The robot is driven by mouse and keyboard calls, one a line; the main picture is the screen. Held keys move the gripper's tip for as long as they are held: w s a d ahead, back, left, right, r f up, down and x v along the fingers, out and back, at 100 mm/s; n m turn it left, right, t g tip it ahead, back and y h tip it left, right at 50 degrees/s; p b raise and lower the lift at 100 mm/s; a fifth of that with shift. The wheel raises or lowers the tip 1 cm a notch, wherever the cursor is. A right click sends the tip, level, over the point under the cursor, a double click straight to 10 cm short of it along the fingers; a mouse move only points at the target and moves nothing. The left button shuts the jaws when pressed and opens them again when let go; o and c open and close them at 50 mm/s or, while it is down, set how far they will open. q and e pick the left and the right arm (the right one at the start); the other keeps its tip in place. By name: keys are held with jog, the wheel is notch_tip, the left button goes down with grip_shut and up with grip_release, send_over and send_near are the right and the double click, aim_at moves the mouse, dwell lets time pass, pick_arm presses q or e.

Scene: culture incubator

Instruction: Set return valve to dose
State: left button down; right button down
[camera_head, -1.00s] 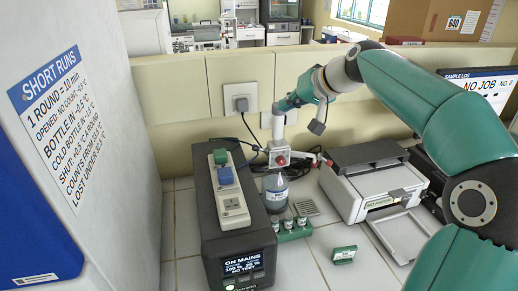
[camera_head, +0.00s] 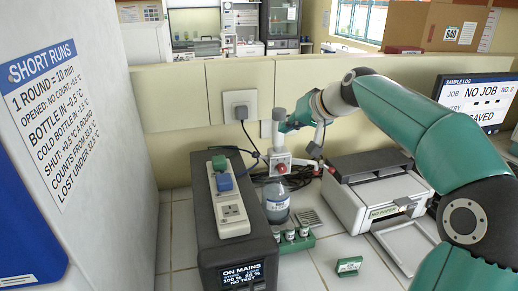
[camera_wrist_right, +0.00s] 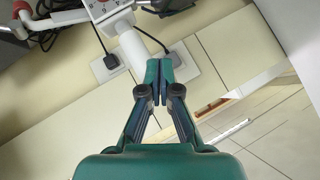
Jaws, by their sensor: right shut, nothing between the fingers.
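A white valve block with a red knob (camera_head: 281,168) stands above a bottle of blue-grey liquid (camera_head: 276,203) in the head view. A pale upright tube with a grey top (camera_head: 279,128) rises from it. The valve's setting is unreadable. My left gripper is out of view.
A black power unit (camera_head: 236,250) with a socket strip (camera_head: 229,205) stands left of the bottle. A green rack of small vials (camera_head: 296,243) is in front. A white printer-like device (camera_head: 378,198) stands right. The wall socket (camera_head: 240,104) and cables are behind.

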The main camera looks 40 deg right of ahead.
jog(key=p, duration=0.2)
send_over(260, 157)
jog(key=s+d, duration=0.1)
jog(key=s, duration=0.1)
notch_tip(260, 157, down, 5)
jog(key=f, duration=0.1)
jog(key=a+f, duration=0.1)
jog(key=w+f, duration=0.1)
jog(key=f, duration=0.1)
jog(key=shift+a, duration=0.15)
jog(key=shift+f, duration=0.1)
